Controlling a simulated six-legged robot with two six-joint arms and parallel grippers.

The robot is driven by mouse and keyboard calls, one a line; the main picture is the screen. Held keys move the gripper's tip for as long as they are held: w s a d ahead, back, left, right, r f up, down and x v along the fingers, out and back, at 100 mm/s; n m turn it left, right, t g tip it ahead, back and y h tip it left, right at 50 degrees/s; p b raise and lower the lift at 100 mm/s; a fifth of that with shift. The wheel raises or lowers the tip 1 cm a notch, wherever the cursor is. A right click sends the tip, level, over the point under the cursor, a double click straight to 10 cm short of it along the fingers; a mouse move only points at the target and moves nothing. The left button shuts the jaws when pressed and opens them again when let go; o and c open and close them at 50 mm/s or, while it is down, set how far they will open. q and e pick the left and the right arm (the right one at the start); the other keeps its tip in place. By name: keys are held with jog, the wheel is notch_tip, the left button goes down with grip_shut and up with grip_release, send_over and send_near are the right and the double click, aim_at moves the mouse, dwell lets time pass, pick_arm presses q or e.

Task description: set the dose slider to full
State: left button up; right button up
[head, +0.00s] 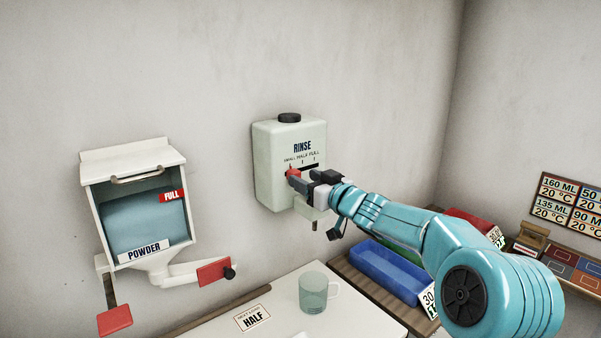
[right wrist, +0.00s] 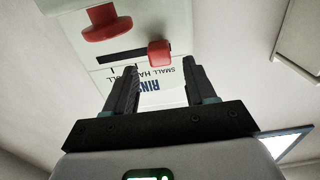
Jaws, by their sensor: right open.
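The white RINSE dispenser (head: 262,165) is on the wall, marked SMALL, HALF and FULL above a dark slot (head: 309,167). The red slider knob (head: 293,173) is at the SMALL end of that slot. In the right wrist view, upside down, the knob (right wrist: 160,53) is at the slot's right end, and the slot (right wrist: 120,56) runs left from it. My right gripper (head: 305,178) is open at the dispenser's front. In its wrist view, the knob is just beyond and between the fingertips (right wrist: 160,75), apart from both. My left gripper is not in view.
A red part (right wrist: 107,22) shows under the slot. A POWDER box (head: 135,165) with red paddles hangs at left. A blue tray (head: 385,270) is at right.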

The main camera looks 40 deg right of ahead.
jog(key=shift+w+r, duration=0.1)
jog(key=shift+w, duration=0.65)
jog(key=shift+w+d, duration=0.15)
jog(key=shift+w, duration=0.5)
